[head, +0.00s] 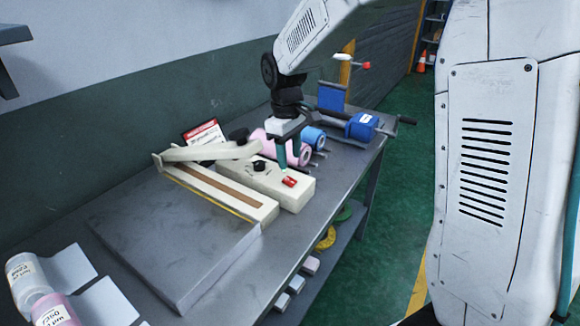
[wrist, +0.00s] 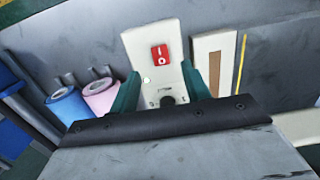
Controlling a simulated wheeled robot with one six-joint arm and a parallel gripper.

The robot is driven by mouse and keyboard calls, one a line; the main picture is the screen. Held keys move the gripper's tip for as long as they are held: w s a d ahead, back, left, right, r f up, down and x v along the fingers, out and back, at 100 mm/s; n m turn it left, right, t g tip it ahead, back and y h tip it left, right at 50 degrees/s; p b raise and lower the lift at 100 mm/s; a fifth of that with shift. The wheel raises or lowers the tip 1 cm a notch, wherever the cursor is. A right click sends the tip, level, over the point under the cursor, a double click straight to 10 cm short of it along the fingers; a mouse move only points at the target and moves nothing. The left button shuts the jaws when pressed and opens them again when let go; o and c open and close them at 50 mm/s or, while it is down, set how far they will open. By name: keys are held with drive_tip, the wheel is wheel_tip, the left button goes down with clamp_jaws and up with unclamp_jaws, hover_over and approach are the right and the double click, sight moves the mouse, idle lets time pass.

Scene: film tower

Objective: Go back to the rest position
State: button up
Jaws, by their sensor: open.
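My gripper (wrist: 161,92) is open, its two dark green fingers apart with nothing held between them. In the head view my gripper (head: 291,152) hangs from the arm over the right part of the bench, above a cream machine box (head: 267,180). That box carries a red switch (head: 289,181) and a black knob (head: 259,166). In the wrist view the red switch (wrist: 160,54) shows beyond and between the fingertips. I cannot tell whether the fingers touch the box.
A cream arm (head: 205,152) and a long base with a brown strip (head: 213,187) stand beside the box. Pink (head: 271,149) and blue (head: 312,138) rolls and a blue vise-like device (head: 361,126) stand behind. A grey slab (head: 175,245) lies nearer. Green floor (head: 395,190) lies right of the bench.

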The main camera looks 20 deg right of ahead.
drive_tip(key=shift+r, duration=0.65)
drive_tip(key=s+d+r+m, duration=0.1)
drive_tip(key=s+r+m, duration=0.1)
drive_tip(key=s, duration=0.8)
drive_tip(key=s+d+r+m+t, duration=0.1)
drive_tip(key=s+r+m, duration=0.1)
drive_tip(key=s, duration=0.8)
drive_tip(key=s+d+r+m+t, duration=0.1)
drive_tip(key=s+r+m, duration=0.2)
drive_tip(key=s, duration=0.8)
drive_tip(key=shift+d+r, duration=0.3)
drive_tip(key=shift+d, duration=0.05)
